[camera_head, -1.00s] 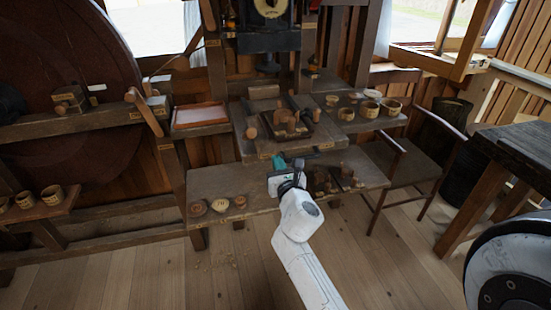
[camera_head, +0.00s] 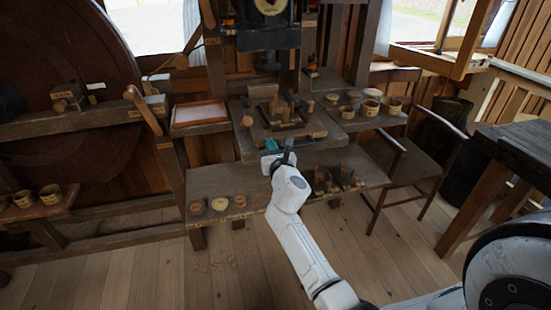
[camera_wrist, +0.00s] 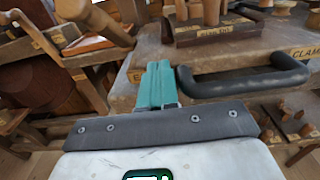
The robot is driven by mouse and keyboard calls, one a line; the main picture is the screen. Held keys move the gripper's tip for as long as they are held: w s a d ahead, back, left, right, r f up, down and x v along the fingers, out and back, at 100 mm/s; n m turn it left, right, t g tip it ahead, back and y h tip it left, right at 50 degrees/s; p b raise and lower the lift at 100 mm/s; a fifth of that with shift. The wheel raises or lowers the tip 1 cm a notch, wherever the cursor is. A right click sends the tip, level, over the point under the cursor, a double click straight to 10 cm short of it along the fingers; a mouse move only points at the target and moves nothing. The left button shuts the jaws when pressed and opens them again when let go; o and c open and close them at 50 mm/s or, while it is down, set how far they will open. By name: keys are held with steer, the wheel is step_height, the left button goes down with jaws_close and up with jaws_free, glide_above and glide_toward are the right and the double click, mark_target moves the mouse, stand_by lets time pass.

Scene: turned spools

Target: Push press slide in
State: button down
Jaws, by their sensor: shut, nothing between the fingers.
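The press slide (camera_head: 315,132) is a thick wooden board under the press, carrying a dark tray (camera_head: 268,131) of turned pieces. In the wrist view, the slide's worn top (camera_wrist: 250,52) and its black bar handle (camera_wrist: 245,84) lie ahead of me. My gripper (camera_head: 276,147) has teal fingers, shut and empty. In the wrist view the fingertips (camera_wrist: 156,80) are at the slide's front edge, just left of the handle. They overlap the edge, but I cannot tell whether they touch. The black press (camera_head: 268,38) stands behind and above the slide.
Small bowls (camera_head: 220,204) sit on the lower bench at the left, and wooden pieces (camera_head: 345,177) at the right. Several cups (camera_head: 369,107) stand on the right shelf. A wooden lever (camera_head: 143,110) rises at left, a chair (camera_head: 425,150) at right. The floor in front is open.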

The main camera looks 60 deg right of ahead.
mark_target(264, 132)
steer(key=b+x, duration=0.2)
steer(key=x, duration=0.6)
steer(key=shift+w, duration=0.1)
